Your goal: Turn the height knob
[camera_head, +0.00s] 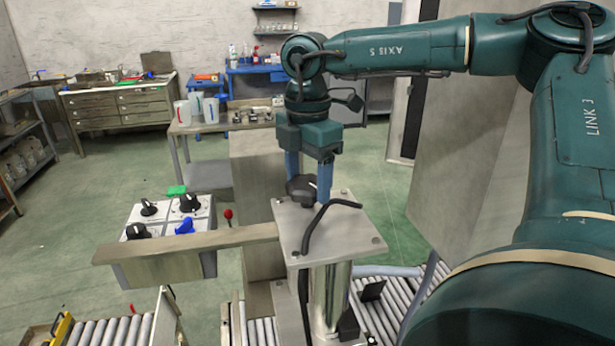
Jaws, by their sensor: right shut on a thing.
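A black knob (301,187) stands on the square metal top plate (350,235) of a post in the middle of the view. My right gripper (308,188) comes down from above with its blue fingers on either side of this knob and is shut on it. The knob is partly hidden by the fingers. No label is readable to confirm that it is the height knob. My left gripper is not in view.
A red-tipped lever (228,214) stands between.

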